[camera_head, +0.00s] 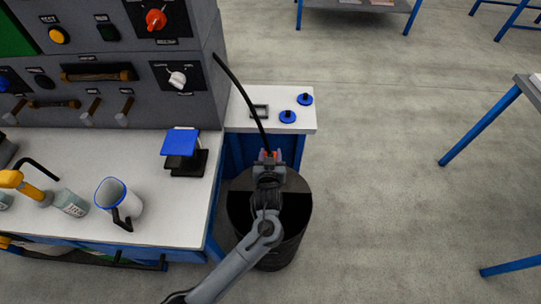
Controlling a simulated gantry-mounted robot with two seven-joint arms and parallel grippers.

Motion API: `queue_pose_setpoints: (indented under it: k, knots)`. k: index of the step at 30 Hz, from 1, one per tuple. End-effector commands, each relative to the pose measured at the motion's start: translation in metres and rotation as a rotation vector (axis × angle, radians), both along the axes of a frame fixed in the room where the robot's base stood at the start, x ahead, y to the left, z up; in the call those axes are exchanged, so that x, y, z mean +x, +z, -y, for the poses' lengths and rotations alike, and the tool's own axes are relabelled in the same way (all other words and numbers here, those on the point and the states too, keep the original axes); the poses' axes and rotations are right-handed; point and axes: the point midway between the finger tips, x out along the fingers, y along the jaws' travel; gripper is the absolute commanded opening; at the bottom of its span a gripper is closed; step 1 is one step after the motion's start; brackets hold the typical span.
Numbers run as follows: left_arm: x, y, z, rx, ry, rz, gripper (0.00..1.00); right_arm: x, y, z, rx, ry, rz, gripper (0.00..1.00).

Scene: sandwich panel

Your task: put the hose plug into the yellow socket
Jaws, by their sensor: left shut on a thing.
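A black hose (240,92) leaves the right side of the grey panel and arcs down to my left gripper (268,155). My left gripper is shut on the hose end, where the hose plug is. The plug itself is mostly hidden by the jaws, with a little red showing at them. The gripper is at the front edge of the small white side table, by the open dark drum. I cannot make out a yellow socket; a round yellow button (58,35) is on the panel at the upper left. My right gripper is not in view.
The grey panel (130,95) stands on the white workbench (75,155). A blue-topped stand (181,142), a mug (118,204) and a yellow tool (12,179) are on the bench. The dark drum (298,215) is below my arm.

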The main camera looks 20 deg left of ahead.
Motion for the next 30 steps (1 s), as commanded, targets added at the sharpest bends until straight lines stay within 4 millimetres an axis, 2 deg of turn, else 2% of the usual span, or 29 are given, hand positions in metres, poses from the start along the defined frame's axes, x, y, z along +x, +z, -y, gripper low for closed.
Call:
queue_pose_setpoints:
  k: [1,10,19,30]
  knots:
    - [0.0,-0.009,0.0,0.0,-0.001,0.001,0.11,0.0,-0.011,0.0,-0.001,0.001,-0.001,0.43]
    - [0.0,-0.033,0.0,0.0,-0.001,0.001,0.11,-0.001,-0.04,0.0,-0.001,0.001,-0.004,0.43]
    - [0.0,-0.047,0.0,-0.001,0.0,0.001,0.11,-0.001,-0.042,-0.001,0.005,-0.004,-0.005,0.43]
    - [0.0,-0.048,0.0,-0.001,0.0,0.0,0.11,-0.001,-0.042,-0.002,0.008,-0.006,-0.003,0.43]
